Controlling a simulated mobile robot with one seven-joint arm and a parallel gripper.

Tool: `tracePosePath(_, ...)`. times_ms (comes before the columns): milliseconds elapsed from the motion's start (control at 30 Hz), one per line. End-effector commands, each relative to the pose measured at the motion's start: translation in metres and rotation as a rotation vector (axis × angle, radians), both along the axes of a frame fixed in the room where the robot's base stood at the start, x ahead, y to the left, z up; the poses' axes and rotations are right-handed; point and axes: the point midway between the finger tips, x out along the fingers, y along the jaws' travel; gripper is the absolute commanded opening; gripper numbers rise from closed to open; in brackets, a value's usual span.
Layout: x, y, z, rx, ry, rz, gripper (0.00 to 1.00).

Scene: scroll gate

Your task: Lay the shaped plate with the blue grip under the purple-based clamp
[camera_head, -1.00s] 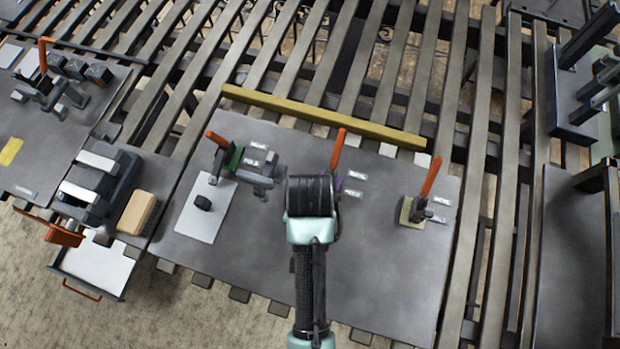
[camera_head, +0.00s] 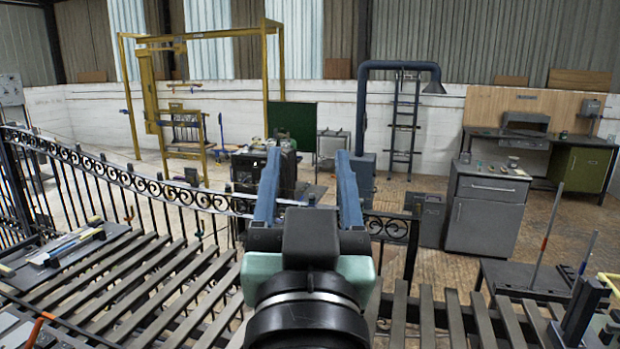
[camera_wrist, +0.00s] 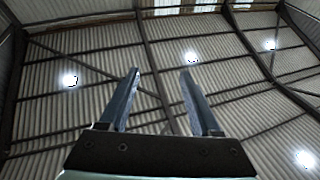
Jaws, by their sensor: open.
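My gripper (camera_head: 308,170) is in the middle of the head view with its two blue fingers apart and nothing between them. It points upward. The wrist view also shows my gripper (camera_wrist: 160,78) open and empty against the roof. I see neither the shaped plate with the blue grip nor the purple-based clamp in the current views.
A slatted bench (camera_head: 130,290) spans the foreground, with an orange lever (camera_head: 38,326) at lower left. A black scrolled railing (camera_head: 160,195) stands behind it. Beyond are a yellow frame (camera_head: 205,45), a grey cabinet (camera_head: 487,210) and open floor.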

Motion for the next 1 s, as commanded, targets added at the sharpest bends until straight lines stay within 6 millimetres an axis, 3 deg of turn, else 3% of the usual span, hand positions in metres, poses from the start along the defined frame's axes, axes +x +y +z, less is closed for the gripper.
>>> tracePosePath(33, -0.020, -0.001, 0.037, -0.015, -0.122, -0.008, 0.64)
tracePosePath(100, -0.045, -0.001, 0.072, -0.033, -0.251, -0.020, 0.64)
tracePosePath(200, -0.072, -0.001, 0.102, -0.048, -0.373, -0.032, 0.64)
tracePosePath(300, -0.085, -0.001, 0.115, -0.056, -0.430, -0.040, 0.64)
tracePosePath(667, -0.086, -0.001, 0.117, -0.055, -0.436, -0.040, 0.64)
tracePosePath(933, -0.085, 0.000, 0.062, -0.053, -0.435, -0.032, 0.64)
tracePosePath(1000, -0.085, 0.001, 0.051, -0.052, -0.435, -0.030, 0.55)
